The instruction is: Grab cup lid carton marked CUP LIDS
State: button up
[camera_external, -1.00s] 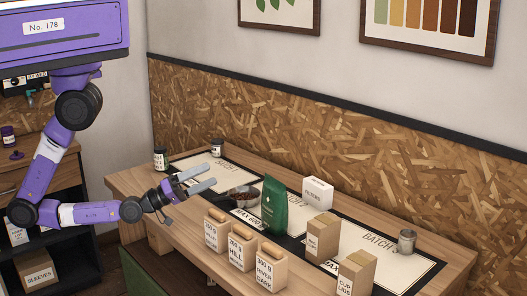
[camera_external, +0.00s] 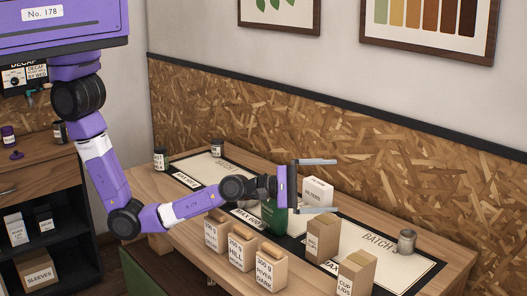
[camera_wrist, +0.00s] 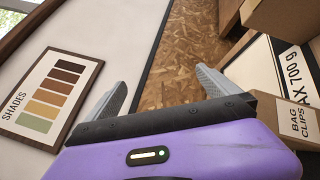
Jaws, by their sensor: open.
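The tan carton marked CUP LIDS (camera_external: 356,273) stands upright near the front right of the wooden table in the external view. My gripper (camera_external: 336,186) is open and empty. It is raised over the table, up and left of the carton and apart from it, with its fingers pointing right. In the wrist view my gripper's spread fingers (camera_wrist: 160,78) have only wall between them. A brown carton (camera_wrist: 287,18) shows at the top right there; no label on it is readable, so I cannot tell which it is.
A similar carton (camera_external: 323,238) stands just left of the CUP LIDS carton; BAG CLIPS (camera_wrist: 302,122) is readable in the wrist view. A white box (camera_external: 318,190), green bag (camera_external: 274,220) and metal tin (camera_external: 407,240) stand nearby.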

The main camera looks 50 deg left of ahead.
jog(key=w+d+n+g, duration=0.2)
jog(key=d+n, duration=0.1)
jog(key=d, duration=0.2)
jog(key=n+g+p, duration=0.2)
jog(key=g, duration=0.8)
send_near(353, 257)
jog(key=r+x, duration=0.1)
jog(key=x, duration=0.3)
jog(key=shift+s+d+f+y, duration=0.15)
jog(key=shift+d+f, duration=0.15)
jog(key=shift+d, duration=0.3)
jog(key=shift+w+d+f+y, duration=0.15)
jog(key=shift+d+f, duration=0.15)
jog(key=shift+d, duration=0.3)
jog(key=shift+x, duration=2.75)
jog(key=c, duration=1.8)
jog(key=shift+c, duration=0.9)
